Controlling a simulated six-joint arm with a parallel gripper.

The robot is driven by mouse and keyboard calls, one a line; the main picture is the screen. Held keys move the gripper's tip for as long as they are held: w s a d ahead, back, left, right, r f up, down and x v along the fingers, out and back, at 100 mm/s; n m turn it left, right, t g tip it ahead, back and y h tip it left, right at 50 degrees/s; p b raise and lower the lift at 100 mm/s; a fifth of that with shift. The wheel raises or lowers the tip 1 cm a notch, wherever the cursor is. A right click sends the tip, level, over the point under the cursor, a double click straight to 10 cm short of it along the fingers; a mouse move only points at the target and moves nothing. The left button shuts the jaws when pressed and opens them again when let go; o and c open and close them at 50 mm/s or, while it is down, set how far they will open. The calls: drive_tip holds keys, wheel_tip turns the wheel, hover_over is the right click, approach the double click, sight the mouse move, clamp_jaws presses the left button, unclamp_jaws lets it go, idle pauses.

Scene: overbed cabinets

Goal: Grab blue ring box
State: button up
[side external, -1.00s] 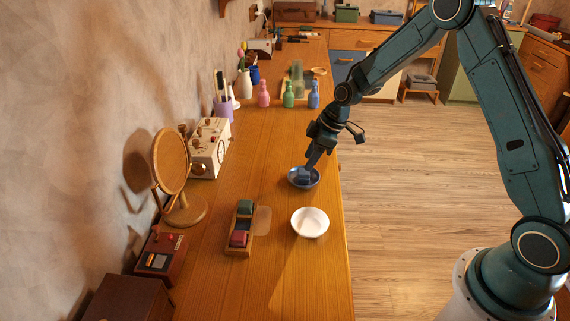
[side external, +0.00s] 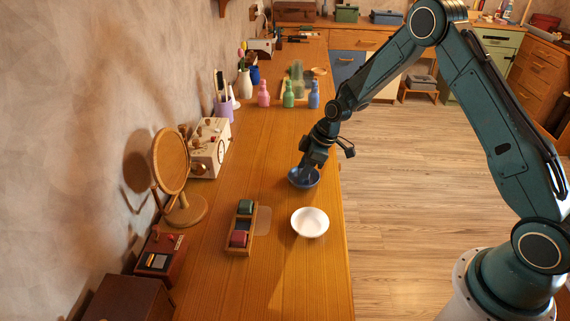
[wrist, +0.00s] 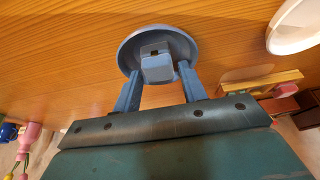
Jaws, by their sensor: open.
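The blue ring box (wrist: 157,66) sits in a shallow blue bowl (wrist: 185,46) in the wrist view. My gripper (wrist: 157,78) is open, with one blue-grey finger on each side of the box. I cannot tell whether the fingers touch it. In the side view the blue bowl (side external: 316,182) stands near the right edge of the wooden counter, and my gripper (side external: 306,172) points down into it. The box is hidden there behind my gripper.
A white bowl (side external: 310,222) stands close in front of the blue bowl. A wooden holder (side external: 240,246) with a green and a red roll lies to its left. Several coloured bottles (side external: 289,95) stand farther back.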

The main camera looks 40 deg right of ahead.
drive_tip(key=c, duration=0.7)
drive_tip(key=shift+c, duration=0.2)
drive_tip(key=shift+r, duration=0.2)
wheel_tip(320, 180, up, 20)
drive_tip(key=shift+f, duration=0.15)
idle(0.5)
